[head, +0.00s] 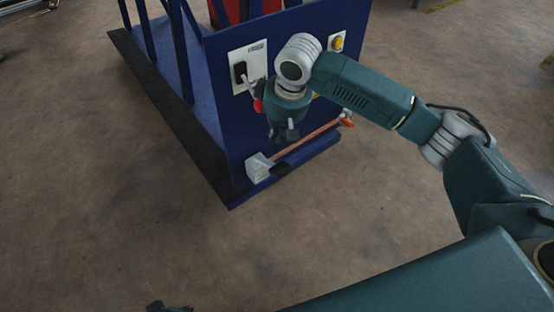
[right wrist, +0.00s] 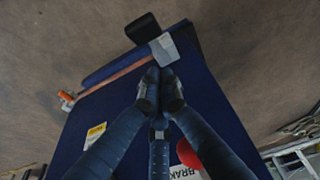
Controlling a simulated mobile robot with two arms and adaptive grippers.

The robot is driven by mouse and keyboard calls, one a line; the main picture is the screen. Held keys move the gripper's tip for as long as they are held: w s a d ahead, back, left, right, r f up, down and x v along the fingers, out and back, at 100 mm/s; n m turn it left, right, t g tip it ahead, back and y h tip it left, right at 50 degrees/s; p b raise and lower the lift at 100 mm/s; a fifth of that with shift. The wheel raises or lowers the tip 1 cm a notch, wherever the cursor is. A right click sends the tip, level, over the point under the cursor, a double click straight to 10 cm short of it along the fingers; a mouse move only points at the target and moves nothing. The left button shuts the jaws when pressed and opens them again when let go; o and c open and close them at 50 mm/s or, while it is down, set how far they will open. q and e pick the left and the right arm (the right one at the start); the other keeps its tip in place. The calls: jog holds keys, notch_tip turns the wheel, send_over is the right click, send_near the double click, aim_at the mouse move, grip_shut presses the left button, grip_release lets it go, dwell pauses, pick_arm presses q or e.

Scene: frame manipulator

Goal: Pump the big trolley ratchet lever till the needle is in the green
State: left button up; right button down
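The blue trolley (head: 215,130) stands at upper middle in the head view. At its foot are a grey block (head: 259,167), a black piece (head: 281,170) and a copper-coloured rod (head: 320,131) with an orange end (head: 347,120). The right wrist view shows the grey block (right wrist: 164,48), black piece (right wrist: 142,28) and rod (right wrist: 115,76). I cannot tell which part is the ratchet lever. My right gripper (head: 282,137) hangs before the panel; its fingertips (right wrist: 160,76) look together and empty. No needle or green zone is visible. A dark bit of my left gripper (head: 166,306) shows at the bottom edge.
The trolley panel carries a white plate with a black switch (head: 240,72), a yellow knob (head: 337,43) and a red knob (head: 258,105) close to my right gripper. A BRAKE label (right wrist: 183,172) shows in the wrist view. The brown floor (head: 110,220) is clear.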

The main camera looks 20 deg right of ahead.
jog(key=b, duration=0.1)
send_over(275, 166)
jog(key=x, duration=0.5)
jog(key=shift+s+f, duration=0.2)
jog(key=shift+f, duration=0.25)
jog(key=f, duration=0.1)
jog(key=s+f, duration=0.1)
jog(key=f+b, duration=0.1)
jog(key=shift+s+d, duration=0.15)
jog(key=shift+d, duration=0.2)
pick_arm(q)
jog(key=w+v, duration=0.2)
jog(key=v, duration=0.6)
jog(key=shift+w+r+t, duration=0.3)
jog(key=shift+w+r, duration=0.05)
jog(key=shift+r, duration=0.15)
pick_arm(e)
jog(key=shift+s+f, duration=0.25)
jog(key=shift+f, duration=0.05)
pick_arm(q)
jog(key=shift+f, duration=0.1)
